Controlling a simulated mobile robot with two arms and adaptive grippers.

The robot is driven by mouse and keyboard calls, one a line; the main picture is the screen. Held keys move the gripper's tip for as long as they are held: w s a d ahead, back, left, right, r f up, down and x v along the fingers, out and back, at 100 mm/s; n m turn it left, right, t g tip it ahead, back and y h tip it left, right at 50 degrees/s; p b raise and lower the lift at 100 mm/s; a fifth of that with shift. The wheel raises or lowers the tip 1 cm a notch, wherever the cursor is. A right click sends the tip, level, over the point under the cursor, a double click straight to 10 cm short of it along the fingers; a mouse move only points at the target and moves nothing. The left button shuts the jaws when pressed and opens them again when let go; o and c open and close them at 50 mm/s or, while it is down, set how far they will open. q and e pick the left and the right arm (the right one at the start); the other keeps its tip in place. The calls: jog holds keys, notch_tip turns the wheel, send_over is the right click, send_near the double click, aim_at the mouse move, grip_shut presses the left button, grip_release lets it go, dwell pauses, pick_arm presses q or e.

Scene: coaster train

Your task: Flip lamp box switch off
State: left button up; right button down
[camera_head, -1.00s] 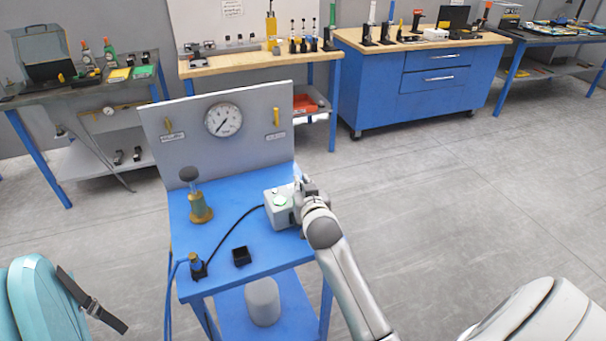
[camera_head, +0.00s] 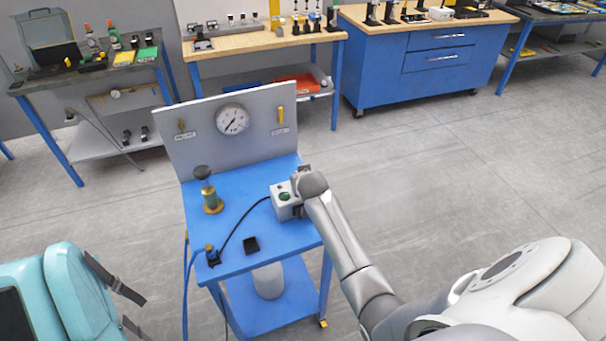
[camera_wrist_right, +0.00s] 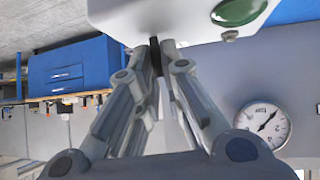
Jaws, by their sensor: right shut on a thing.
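The lamp box (camera_head: 281,209) is a small light-grey box on the right side of a blue cart's top. A green lamp (camera_head: 284,197) sits on its upper face, and a black cable leaves its left side. My right gripper (camera_head: 302,179) is at the far right side of the box. In the right wrist view, the box (camera_wrist_right: 150,18) and its dark green lamp (camera_wrist_right: 238,12) fill the top. There my right gripper (camera_wrist_right: 161,46) is shut on a thin dark piece just at the box, apparently the switch; the fingers hide most of it. My left gripper is out of view.
The blue cart (camera_head: 237,243) carries a brass fitting with a dark knob (camera_head: 210,192), a small black block (camera_head: 251,245) and a cable end (camera_head: 213,255). A grey panel (camera_head: 190,155) with a gauge (camera_head: 232,120) stands at its back. Floor to the right is clear.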

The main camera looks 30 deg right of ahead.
jog(key=shift+w, duration=0.1)
dwell(0.5)
jog(key=c, duration=1.5)
grip_release()
jog(key=shift+c, duration=0.2)
jog(key=v, duration=1.2)
jog(key=shift+w+r, duration=0.15)
